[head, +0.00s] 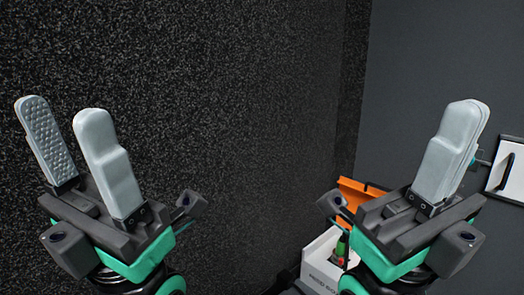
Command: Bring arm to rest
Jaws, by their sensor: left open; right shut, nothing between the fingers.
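My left gripper (66,124) is raised at the left of the head view, fingers pointing up. Its two grey fingers stand apart with nothing between them. The textured inner pad of one finger shows. My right gripper (467,118) is raised at the right, fingers pointing up. Its grey fingers are together, one mostly hiding the other, and they hold nothing. Both grippers are in front of the walls and touch nothing that I can see.
A speckled dark wall (240,110) fills the left and middle. A plain grey wall (420,60) is at right, with a white panel (512,172) bearing a dark handle. Low behind my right gripper are an orange object (349,190) and a white box (318,262).

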